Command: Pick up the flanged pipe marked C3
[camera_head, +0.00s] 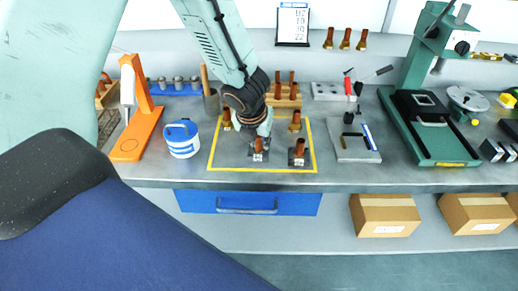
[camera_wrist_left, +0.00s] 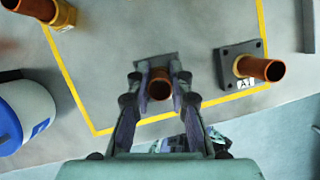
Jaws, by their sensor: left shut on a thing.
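Several copper-coloured flanged pipes stand inside a yellow outline (camera_head: 215,154) on the grey bench. My left gripper (camera_head: 263,132) comes down over the front middle pipe (camera_head: 258,145). In the left wrist view my left gripper (camera_wrist_left: 158,73) is shut on this pipe (camera_wrist_left: 159,88), one finger on each side; its square dark base shows behind the fingers. Its label is too small to read. Another pipe (camera_head: 299,147), with a dark square base, stands to the right; in the wrist view its tag looks like A1. Two more pipes (camera_head: 227,119) (camera_head: 295,121) stand behind. My right gripper is out of view.
A blue-and-white tub (camera_head: 182,139) and an orange stand (camera_head: 142,110) are left of the outline. A grey plate with a red-handled tool (camera_head: 355,145) and a green press (camera_head: 430,140) are to the right. The bench's front edge is close.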

